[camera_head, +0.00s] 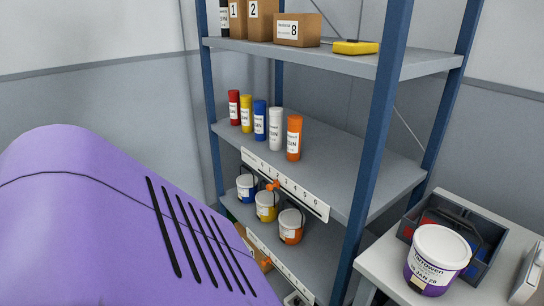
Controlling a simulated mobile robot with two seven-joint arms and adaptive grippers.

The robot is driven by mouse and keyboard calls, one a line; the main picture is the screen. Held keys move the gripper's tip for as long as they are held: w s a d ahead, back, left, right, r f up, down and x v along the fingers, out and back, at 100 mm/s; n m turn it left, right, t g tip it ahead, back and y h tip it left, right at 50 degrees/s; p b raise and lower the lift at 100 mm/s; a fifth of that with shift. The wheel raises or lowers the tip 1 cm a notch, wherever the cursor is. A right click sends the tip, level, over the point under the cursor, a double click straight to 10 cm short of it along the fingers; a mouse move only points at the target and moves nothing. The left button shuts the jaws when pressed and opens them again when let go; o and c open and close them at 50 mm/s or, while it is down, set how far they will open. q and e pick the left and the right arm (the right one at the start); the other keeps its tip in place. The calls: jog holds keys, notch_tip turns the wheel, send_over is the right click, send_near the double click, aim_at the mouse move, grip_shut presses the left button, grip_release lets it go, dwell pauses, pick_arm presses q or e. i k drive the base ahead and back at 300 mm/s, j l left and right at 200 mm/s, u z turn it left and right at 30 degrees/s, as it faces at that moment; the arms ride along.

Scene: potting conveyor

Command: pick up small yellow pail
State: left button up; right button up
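The small yellow pail (266,206) has a white lid and a dark handle. It stands on the lower shelf of the rack, between a small blue pail (247,188) on its left and a small orange pail (291,226) on its right. An orange clip on the numbered strip above hangs just over its lid and partly covers it. Neither of my grippers shows in the head view.
A large purple form (110,220) fills the left foreground. The rack's blue post (377,120) stands right of the pails. The numbered strip (285,184) edges the shelf above, which holds several coloured tubes (260,120). A purple-and-white bucket (437,260) stands on a table at right.

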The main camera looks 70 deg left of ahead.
aim_at(267, 202)
jog(key=i+l+u, duration=0.15)
jog(key=u, duration=0.2)
jog(key=i+l+u, duration=0.15)
jog(key=u, duration=0.25)
